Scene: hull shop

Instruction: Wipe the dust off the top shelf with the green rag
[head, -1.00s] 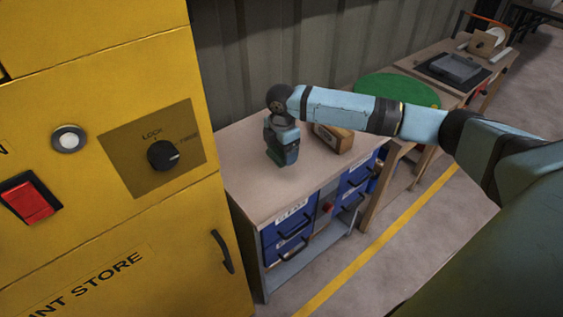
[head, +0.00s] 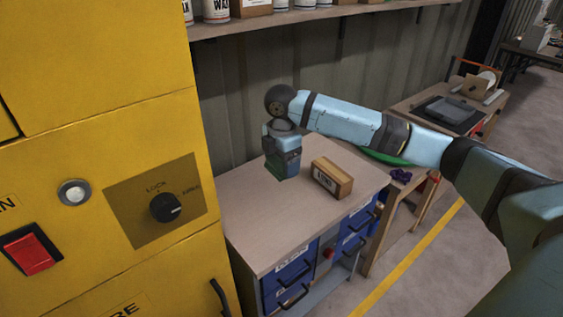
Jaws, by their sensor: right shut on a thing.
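My right gripper (head: 283,172) points down above the left part of the workbench top (head: 240,210). The fingers hide the rest. A wooden wall shelf (head: 345,13) crosses the top of the head view, above and behind the gripper. Cans and boxes stand on it. The picture cuts it off, so I cannot tell whether it is the top shelf, and no dust can be made out. My left gripper is out of view.
The yellow cabinet (head: 95,120) fills the left side. Blue drawers (head: 290,272) are under the bench. A green round mat (head: 385,157) lies behind my arm.

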